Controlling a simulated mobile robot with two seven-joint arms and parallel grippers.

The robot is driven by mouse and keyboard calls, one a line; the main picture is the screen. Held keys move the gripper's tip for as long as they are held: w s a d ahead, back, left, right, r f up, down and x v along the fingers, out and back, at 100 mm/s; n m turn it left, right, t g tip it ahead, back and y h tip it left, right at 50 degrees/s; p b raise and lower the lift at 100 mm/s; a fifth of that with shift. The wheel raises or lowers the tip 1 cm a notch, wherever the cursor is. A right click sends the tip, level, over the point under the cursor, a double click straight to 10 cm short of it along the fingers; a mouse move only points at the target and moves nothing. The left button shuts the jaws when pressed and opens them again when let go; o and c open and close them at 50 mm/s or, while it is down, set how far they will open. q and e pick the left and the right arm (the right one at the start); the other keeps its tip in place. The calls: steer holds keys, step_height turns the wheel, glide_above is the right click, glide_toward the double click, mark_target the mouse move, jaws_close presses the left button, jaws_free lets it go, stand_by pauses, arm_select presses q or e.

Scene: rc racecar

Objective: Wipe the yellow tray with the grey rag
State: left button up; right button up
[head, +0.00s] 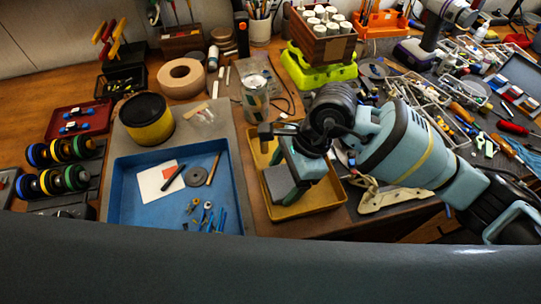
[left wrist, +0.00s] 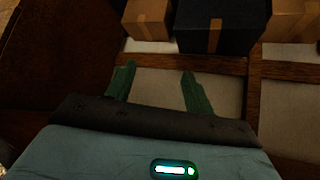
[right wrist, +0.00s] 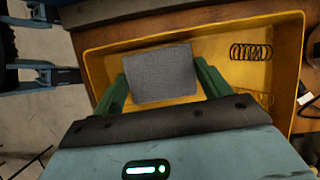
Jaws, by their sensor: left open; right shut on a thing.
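The yellow tray (head: 315,198) stands on the bench right of the blue tray, and fills much of the right wrist view (right wrist: 290,60). My right gripper (head: 285,180) is over the tray, with its green fingers shut on the grey rag (right wrist: 160,73). The rag shows in the head view (head: 277,183) as a small grey block at the tray's left part. I cannot tell whether it touches the tray floor. My left gripper (left wrist: 158,85) is open and empty, seen only in the left wrist view, facing wooden framing and boxes away from the tray.
A coil spring (right wrist: 251,52) lies in the far right part of the yellow tray. The blue tray (head: 135,190) holds a card, a disc and small tools. A tin can (head: 255,98) and a green box (head: 318,72) stand behind. Cluttered tools lie at right.

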steer(key=shift+a+r+p, duration=0.2)
steer(key=shift+r, duration=0.45)
steer(key=shift+a+r+p, duration=0.15)
steer(key=shift+r, duration=0.45)
steer(key=shift+p+v, duration=0.45)
steer(key=shift+v, duration=0.6)
step_height(320, 180, up, 2)
steer(key=shift+s+a+r+p, duration=0.15)
steer(key=shift+a+r+p, duration=0.05)
steer(key=shift+p, duration=0.25)
steer(key=shift+r, duration=0.7)
arm_select(q)
steer(key=shift+t, duration=0.6)
steer(key=w+r, duration=0.1)
steer(key=w+a+r, duration=0.2)
steer(key=r, duration=0.1)
steer(key=shift+d, duration=0.1)
arm_select(e)
steer(key=shift+f, duration=0.1)
arm_select(q)
steer(key=shift+s, duration=0.15)
arm_select(e)
steer(key=shift+s, duration=0.15)
